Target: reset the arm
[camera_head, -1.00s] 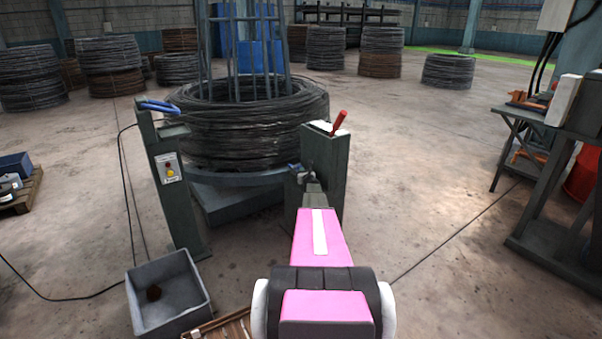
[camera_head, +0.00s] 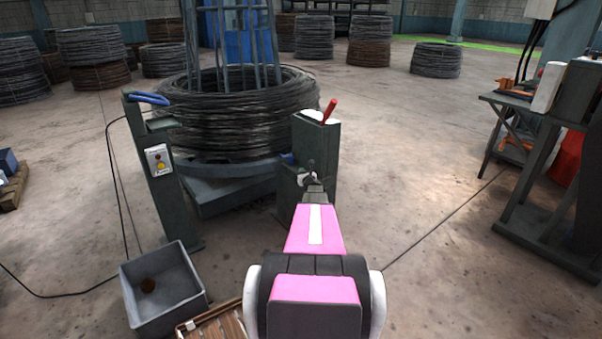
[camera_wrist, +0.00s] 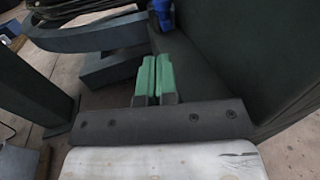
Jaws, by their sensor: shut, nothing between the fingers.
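My arm reaches forward from the bottom middle of the head view, pink and dark grey. My gripper (camera_head: 311,172) is at its far end, in front of the dark green post with a red-handled tool on top (camera_head: 318,135). In the wrist view my gripper (camera_wrist: 154,77) shows two green fingers side by side, shut with nothing between them. A blue part (camera_wrist: 163,12) shows just beyond the fingertips, and the dark post face (camera_wrist: 225,50) lies close on the right. I cannot tell if anything touches.
The capstan drum with its wire coil (camera_head: 235,115) stands behind the post. A control post (camera_head: 163,175) with a blue handle stands left. A grey bin (camera_head: 162,290) and a wooden crate (camera_head: 215,325) are on the floor. A workbench (camera_head: 545,105) is right; open floor lies between.

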